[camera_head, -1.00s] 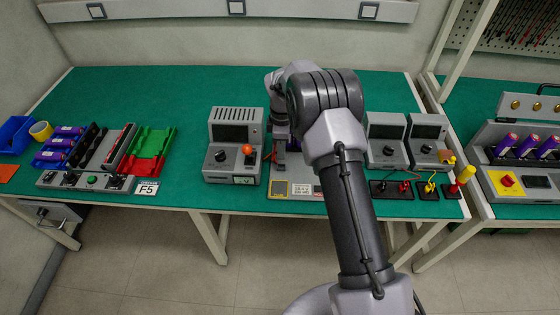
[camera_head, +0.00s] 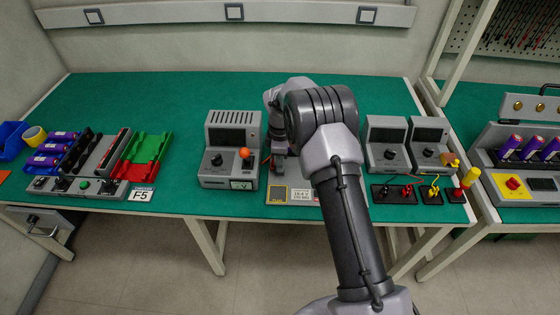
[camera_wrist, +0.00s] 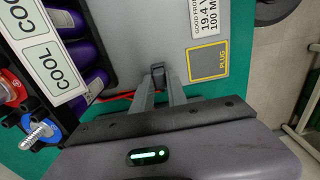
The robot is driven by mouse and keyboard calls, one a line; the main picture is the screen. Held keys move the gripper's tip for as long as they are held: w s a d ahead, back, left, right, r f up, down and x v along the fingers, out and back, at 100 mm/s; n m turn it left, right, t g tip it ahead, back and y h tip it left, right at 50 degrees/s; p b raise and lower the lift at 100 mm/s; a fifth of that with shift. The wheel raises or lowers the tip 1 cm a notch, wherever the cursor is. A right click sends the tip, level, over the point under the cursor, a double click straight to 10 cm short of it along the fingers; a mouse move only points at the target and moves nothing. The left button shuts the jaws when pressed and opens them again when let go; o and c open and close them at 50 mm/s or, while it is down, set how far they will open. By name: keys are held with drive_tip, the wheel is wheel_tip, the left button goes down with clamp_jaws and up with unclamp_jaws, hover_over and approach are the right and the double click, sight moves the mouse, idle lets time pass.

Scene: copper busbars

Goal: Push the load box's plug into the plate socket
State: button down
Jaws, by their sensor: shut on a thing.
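The load box (camera_head: 231,150) is a grey box with a black dial and an orange knob, just left of my gripper (camera_head: 279,170). In the wrist view my gripper (camera_wrist: 160,82) is shut on a small dark plug (camera_wrist: 158,71), held between the fingertips. A red lead (camera_wrist: 118,95) runs near the fingers. The grey plate (camera_wrist: 185,25) lies beneath, with a yellow-outlined square (camera_wrist: 208,61) marked PLUG just right of the plug; this square also shows in the head view (camera_head: 277,196). I cannot make out the socket opening or whether the plug touches the plate.
In the wrist view, purple cells (camera_wrist: 78,45) under a COOL label and a red terminal (camera_wrist: 12,92) lie left of my gripper. Two grey meter boxes (camera_head: 386,143) and black terminal blocks (camera_head: 393,194) stand right of my arm. Green bench is clear behind the load box.

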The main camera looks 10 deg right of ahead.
drive_tip(key=shift+f, duration=0.2)
drive_tip(key=c, duration=1.2)
unclamp_jaws()
drive_tip(key=shift+c, duration=0.2)
wheel_tip(320, 180, up, 6)
drive_tip(key=p, duration=0.5)
drive_tip(key=shift+r, duration=0.1)
